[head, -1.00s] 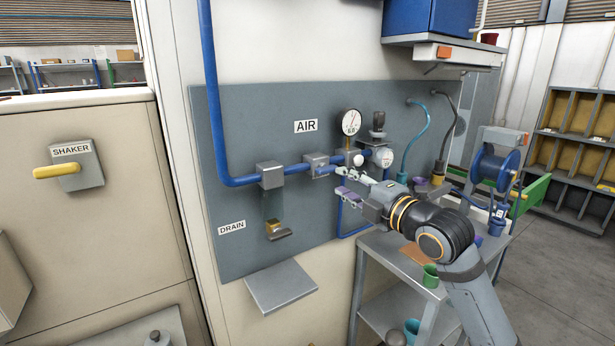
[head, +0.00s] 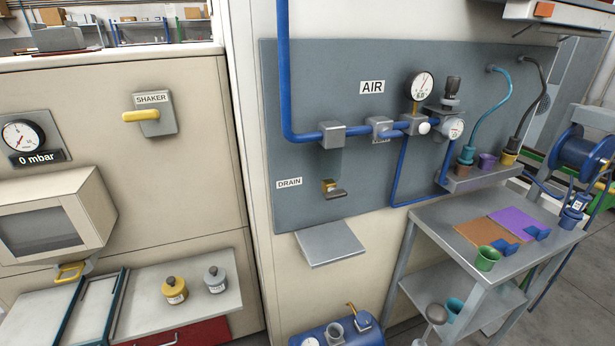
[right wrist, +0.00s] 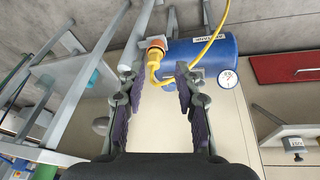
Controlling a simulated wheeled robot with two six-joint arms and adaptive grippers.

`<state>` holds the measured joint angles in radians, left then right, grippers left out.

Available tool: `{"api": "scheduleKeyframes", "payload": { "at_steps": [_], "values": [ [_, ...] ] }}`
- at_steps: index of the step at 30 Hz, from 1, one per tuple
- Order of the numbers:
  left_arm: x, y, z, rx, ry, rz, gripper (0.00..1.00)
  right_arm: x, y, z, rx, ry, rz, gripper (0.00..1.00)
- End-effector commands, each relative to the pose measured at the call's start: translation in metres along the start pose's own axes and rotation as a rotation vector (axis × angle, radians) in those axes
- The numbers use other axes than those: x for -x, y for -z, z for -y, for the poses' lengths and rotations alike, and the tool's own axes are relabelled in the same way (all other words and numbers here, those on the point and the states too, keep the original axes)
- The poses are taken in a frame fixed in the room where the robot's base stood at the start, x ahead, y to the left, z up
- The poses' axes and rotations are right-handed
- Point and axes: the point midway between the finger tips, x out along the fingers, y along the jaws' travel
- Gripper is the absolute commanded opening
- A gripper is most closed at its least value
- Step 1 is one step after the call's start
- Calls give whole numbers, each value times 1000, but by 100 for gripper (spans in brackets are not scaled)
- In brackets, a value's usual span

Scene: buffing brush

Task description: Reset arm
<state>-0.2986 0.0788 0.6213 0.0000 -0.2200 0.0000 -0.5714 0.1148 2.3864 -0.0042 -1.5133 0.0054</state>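My right gripper (right wrist: 158,80) shows in the right wrist view. Its two dark-padded fingers are apart with nothing between them. Beyond the fingertips are a blue tank (right wrist: 207,50), a brass fitting (right wrist: 155,52) and a yellow hose (right wrist: 212,38); I cannot tell the exact distance to them. Neither of my arms shows in the head view now, and my left gripper is in no current view.
The head view shows the grey AIR panel (head: 340,90) with gauges and blue pipes, and a metal cart (head: 450,235) with cups and coloured pads. The blue tank (head: 325,337) is low down. Two bottles stand on the left shelf (head: 235,275).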

Motion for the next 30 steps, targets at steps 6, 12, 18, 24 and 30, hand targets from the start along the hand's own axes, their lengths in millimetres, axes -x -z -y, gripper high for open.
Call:
{"api": "scheduleKeyframes", "payload": {
  "at_steps": [6, 12, 18, 24, 30],
  "values": [
    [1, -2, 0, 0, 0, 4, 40, -94, -21, -1, -4, 1, 40, 33],
    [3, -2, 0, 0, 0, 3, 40, -195, -78, 0, -13, 4, 88, 33],
    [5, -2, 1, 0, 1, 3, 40, -284, -191, 6, -25, 9, 151, 33],
    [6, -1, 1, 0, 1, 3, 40, -311, -288, 13, -34, 14, 190, 33],
    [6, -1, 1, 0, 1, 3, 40, -313, -320, 16, -36, 16, 202, 33]
  ]
}}
